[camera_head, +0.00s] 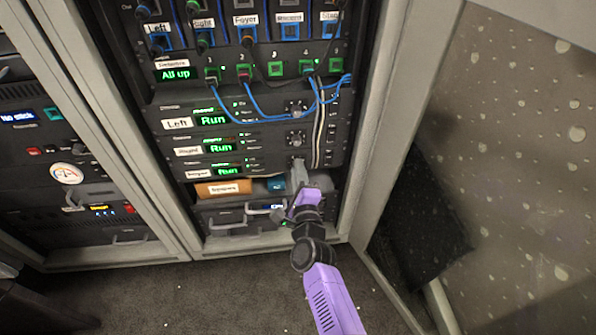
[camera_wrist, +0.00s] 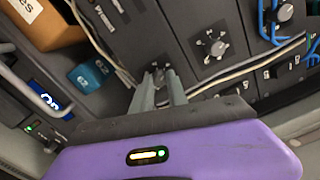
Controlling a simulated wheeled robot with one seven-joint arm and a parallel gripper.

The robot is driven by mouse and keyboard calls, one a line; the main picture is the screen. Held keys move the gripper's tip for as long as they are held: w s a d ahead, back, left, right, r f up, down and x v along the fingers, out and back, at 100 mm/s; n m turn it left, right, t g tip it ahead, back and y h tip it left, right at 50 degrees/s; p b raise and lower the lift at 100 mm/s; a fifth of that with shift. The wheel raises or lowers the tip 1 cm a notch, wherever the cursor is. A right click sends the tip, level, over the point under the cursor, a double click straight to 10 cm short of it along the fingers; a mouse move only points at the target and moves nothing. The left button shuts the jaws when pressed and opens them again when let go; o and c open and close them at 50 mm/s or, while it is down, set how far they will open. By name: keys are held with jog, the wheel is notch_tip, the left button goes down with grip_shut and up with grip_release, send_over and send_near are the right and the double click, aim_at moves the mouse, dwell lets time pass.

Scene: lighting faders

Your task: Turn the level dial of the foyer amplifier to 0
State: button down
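The foyer amplifier (camera_head: 215,171) is the lowest of three similar amplifiers in the rack in the head view, with a lit green "Run" display. Its level dial is hidden there behind my gripper (camera_head: 298,170). In the wrist view, the level dial (camera_wrist: 160,71) shows in part right at the tips of my gripper (camera_wrist: 161,80). The two grey fingers stand on either side of it with a narrow gap between them. I cannot tell whether they touch or squeeze it. The dial's pointer and setting cannot be read.
An orange-brown box (camera_head: 223,188) and a small teal box (camera_head: 276,184) lie on the shelf below.

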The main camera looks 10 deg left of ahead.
jog(key=shift+n, duration=0.3)
jog(key=shift+f+n+p, duration=0.1)
jog(key=shift+n+p, duration=2.4)
jog(key=shift+n, duration=7.9)
jog(key=shift+s, duration=0.1)
jog(key=c, duration=1.3)
grip_release()
